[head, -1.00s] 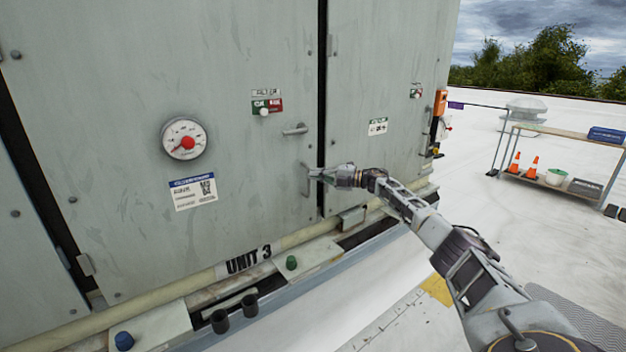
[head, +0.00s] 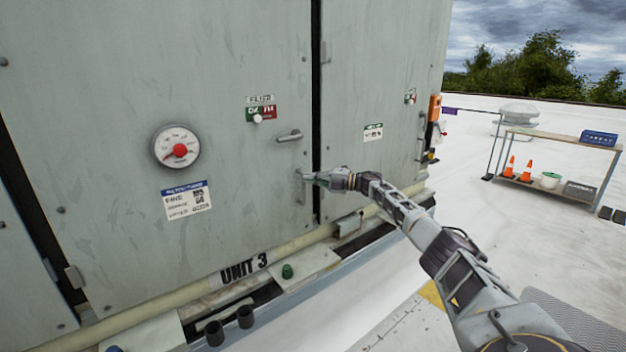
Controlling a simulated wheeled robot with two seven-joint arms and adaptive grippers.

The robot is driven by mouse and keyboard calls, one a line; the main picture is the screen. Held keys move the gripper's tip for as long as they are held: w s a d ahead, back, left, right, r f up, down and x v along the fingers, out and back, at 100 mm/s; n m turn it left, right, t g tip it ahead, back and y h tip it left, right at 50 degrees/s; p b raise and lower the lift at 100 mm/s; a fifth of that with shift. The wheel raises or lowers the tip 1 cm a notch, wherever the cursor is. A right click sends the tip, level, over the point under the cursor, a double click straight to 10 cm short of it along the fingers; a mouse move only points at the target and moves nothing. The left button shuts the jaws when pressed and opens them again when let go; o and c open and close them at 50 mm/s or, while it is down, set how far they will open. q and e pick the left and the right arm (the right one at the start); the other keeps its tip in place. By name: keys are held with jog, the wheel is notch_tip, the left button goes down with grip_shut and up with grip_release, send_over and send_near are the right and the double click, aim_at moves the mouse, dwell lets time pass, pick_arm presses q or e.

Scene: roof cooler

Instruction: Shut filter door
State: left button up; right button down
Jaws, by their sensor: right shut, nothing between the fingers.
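The filter door (head: 110,130) is the large grey panel with a round gauge (head: 176,146), a white label and a green-and-red FILTER sign (head: 261,112). A lever handle (head: 289,136) sits near its right edge, with a pull handle (head: 300,187) below it. A narrow dark gap runs between this door and the grey panel to its right. My right gripper (head: 311,178) is shut at the pull handle, with nothing seen held in it; I cannot tell whether it touches the handle. My left gripper is not in view.
A ledge with a green knob (head: 287,271) and two dark cups (head: 229,325) runs below the door. A rack (head: 563,140) with orange cones and a bucket stands at the right. The white roof (head: 480,220) is open between.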

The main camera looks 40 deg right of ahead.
jog(key=shift+a+f, duration=0.2)
jog(key=shift+a, duration=0.2)
jog(key=v, duration=1.2)
jog(key=shift+d, duration=0.35)
